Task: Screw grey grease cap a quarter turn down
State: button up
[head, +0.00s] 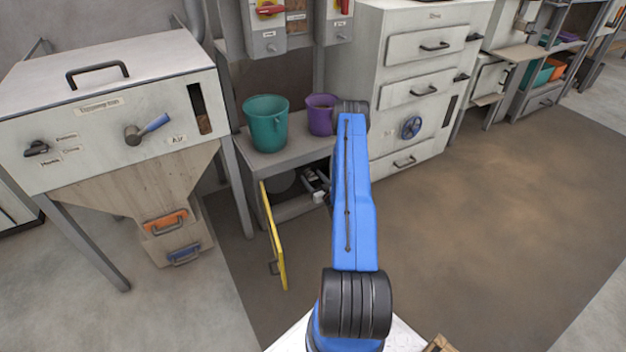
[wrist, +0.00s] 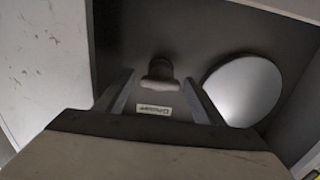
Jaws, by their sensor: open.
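The grey grease cap (wrist: 159,74) shows in the wrist view as a small knob on a dark wall, above a small white label (wrist: 154,110) whose print is too small to read surely. My gripper (wrist: 160,83) is open, with one finger to the left of the cap and one to the right. The cap shows between the fingertips, with visible gaps on both sides; I cannot tell how deep the fingers reach. In the head view my gripper (head: 317,185) is partly hidden behind my blue arm, at the low open compartment. The cap is not visible there.
A pale round disc (wrist: 243,88) sits right of the cap. Compartment walls close in around my gripper. A yellow door (head: 273,238) stands open. Above is a bench (head: 290,153) with a teal bucket (head: 266,122) and a purple bucket (head: 321,113). Floor to the right is clear.

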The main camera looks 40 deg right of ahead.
jog(key=c, duration=1)
jog(key=shift+c, duration=0.2)
jog(key=shift+m, duration=0.4)
jog(key=m, duration=0.3)
jog(key=shift+d+f+m, duration=0.1)
jog(key=shift+d+m, duration=0.05)
jog(key=shift+m, duration=0.25)
jog(key=m, duration=0.4)
jog(key=shift+s+m, duration=0.1)
jog(key=shift+m, duration=0.2)
jog(key=m, duration=0.4)
jog(key=shift+d+f, duration=0.1)
jog(key=shift+f, duration=0.05)
jog(key=shift+f+m, duration=0.1)
jog(key=shift+m, duration=2.1)
